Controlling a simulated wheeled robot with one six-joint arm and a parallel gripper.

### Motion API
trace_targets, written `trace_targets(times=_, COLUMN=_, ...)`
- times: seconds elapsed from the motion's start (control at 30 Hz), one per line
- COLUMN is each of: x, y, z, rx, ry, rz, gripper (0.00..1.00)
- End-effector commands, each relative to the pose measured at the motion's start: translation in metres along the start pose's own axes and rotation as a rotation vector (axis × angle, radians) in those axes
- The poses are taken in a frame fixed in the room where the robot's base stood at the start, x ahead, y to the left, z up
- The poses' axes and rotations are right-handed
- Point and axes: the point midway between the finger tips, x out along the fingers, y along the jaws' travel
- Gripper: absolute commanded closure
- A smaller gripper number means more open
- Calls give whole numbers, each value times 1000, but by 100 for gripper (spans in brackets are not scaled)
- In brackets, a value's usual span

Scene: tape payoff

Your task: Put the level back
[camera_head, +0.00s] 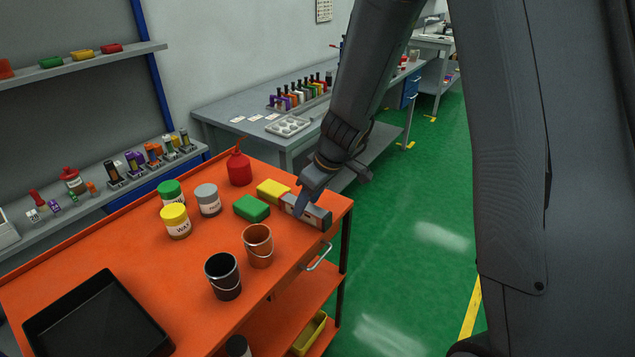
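The other finger is hidden, so I cannot tell whether the gripper is closed on the bar. The bar appears to be at the cart surface.
A yellow block (272,190) and a green block (251,208) lie just left of the bar. A red oil can (239,168), lidded jars (175,221), a copper bucket (258,246), a black bucket (223,276) and a dark tray (38,331) share the cart top (120,247).

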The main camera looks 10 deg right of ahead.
Motion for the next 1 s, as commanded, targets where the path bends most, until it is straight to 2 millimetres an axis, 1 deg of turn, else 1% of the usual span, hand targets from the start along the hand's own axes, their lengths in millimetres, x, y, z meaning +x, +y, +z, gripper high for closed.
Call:
trace_targets(times=0.03, x=-10, y=1, z=-1, rx=-1, ry=3, rz=2, gripper=55)
trace_targets(times=0.1, x=-23, y=1, z=-1, rx=-2, ry=4, rz=3, gripper=55)
trace_targets(times=0.4, x=-72, y=1, z=-1, rx=-1, ry=3, rz=2, gripper=55)
trace_targets(times=0.6, x=-91, y=0, z=0, rx=-1, ry=2, rz=0, gripper=55)
trace_targets(times=0.73, x=-96, y=-1, z=2, rx=6, ry=-3, rz=0, gripper=55)
trace_targets(times=0.87, x=-100, y=-6, z=17, rx=66, ry=-30, rz=5, gripper=55)
trace_targets(times=0.97, x=-102, y=-13, z=40, rx=160, ry=-70, rz=17, gripper=55)
trace_targets(times=1.0, x=-104, y=-17, z=50, rx=204, ry=-89, rz=25, gripper=55)
